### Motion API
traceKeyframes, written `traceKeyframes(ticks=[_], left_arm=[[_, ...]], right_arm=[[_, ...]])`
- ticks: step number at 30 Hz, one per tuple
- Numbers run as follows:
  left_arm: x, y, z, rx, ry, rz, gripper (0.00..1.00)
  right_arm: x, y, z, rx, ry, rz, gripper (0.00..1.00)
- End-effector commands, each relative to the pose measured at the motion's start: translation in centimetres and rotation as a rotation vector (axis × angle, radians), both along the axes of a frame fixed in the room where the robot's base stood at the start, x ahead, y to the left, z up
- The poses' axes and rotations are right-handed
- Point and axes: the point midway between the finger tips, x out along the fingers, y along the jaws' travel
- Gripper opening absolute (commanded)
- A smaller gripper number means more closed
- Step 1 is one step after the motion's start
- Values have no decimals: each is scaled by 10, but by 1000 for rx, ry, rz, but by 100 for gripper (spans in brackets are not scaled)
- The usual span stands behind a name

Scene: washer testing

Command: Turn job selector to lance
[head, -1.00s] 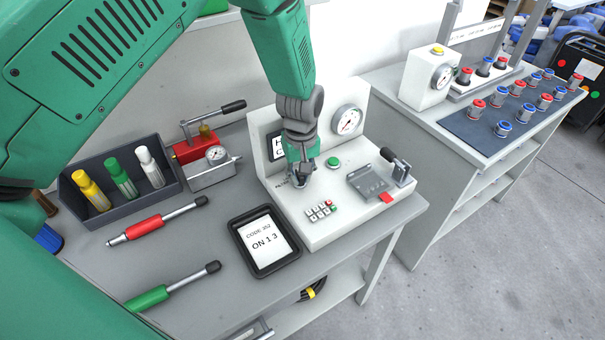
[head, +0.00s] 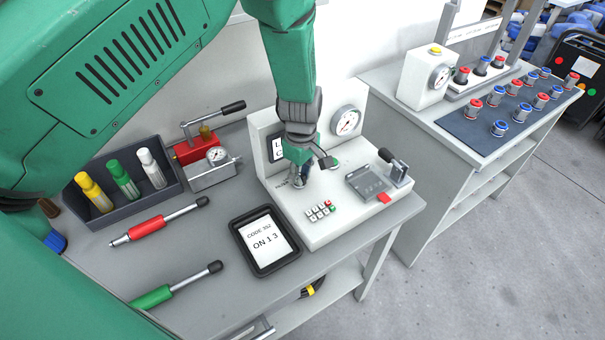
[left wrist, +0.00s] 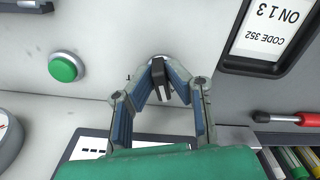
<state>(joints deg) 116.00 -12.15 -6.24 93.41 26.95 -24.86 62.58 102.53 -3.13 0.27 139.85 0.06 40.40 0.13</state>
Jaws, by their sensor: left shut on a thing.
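The white test unit (head: 345,205) stands on the grey bench, with a small display (head: 277,148) on its upright panel. The display's first letter looks like L; my arm hides the rest. The job selector is a black knob (left wrist: 158,72) on the unit's top, seen in the left wrist view between my fingertips. My left gripper (head: 298,182) reaches down onto it and is shut on it; the wrist view shows both fingers (left wrist: 158,85) against its sides. In the head view the gripper hides the knob. My right gripper is not in view.
A green button (left wrist: 63,67) sits beside the selector. Red and green tools lie to the left.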

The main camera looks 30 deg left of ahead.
Motion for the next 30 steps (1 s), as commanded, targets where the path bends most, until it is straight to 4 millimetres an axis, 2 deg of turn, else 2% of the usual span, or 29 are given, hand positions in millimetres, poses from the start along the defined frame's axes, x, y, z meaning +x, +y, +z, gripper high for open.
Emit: traceKeyframes(ticks=[1, 12, 13, 14, 15, 25, 30], left_arm=[[7, 3, 5, 5, -19, 5, 0], [8, 3, 5, 5, -20, 9, 0], [8, 3, 5, 6, -21, 9, 19], [7, 3, 5, 6, -21, 9, 30], [7, 3, 4, 5, -19, 9, 32], [3, 1, 5, 2, -9, 8, 32], [4, 1, 28, 3, -11, 8, 32]], right_arm=[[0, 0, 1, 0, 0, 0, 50], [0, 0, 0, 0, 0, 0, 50], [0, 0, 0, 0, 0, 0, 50], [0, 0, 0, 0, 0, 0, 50], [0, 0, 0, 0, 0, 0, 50], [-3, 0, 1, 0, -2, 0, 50], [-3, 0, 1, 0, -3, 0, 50]])
